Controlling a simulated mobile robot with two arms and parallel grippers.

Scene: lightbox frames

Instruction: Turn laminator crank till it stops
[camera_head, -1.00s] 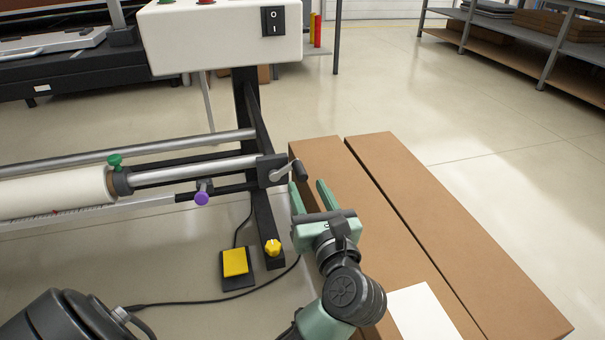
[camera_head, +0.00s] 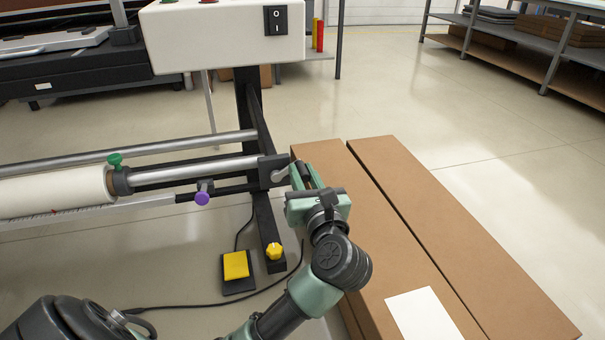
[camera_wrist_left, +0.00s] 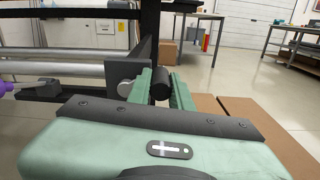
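The laminator (camera_head: 225,35) stands at the left, with a white control box above a dark frame leg. Its crank (camera_head: 280,175) sticks out on the right side of the bearing block, with a short metal arm and a dark handle. My left gripper (camera_head: 303,176) is at this handle, its green fingers on either side. In the left wrist view the dark handle (camera_wrist_left: 160,84) lies between the two fingers (camera_wrist_left: 163,92) and takes up most of the gap. Whether both fingers press on it cannot be told. My right gripper is not in view.
Two long brown cardboard boxes (camera_head: 430,215) lie right of the crank, under my left gripper; a white sheet (camera_head: 423,315) is on one. A yellow foot pedal (camera_head: 236,265) and cable are on the floor. A purple knob (camera_head: 202,198) sits left of the crank.

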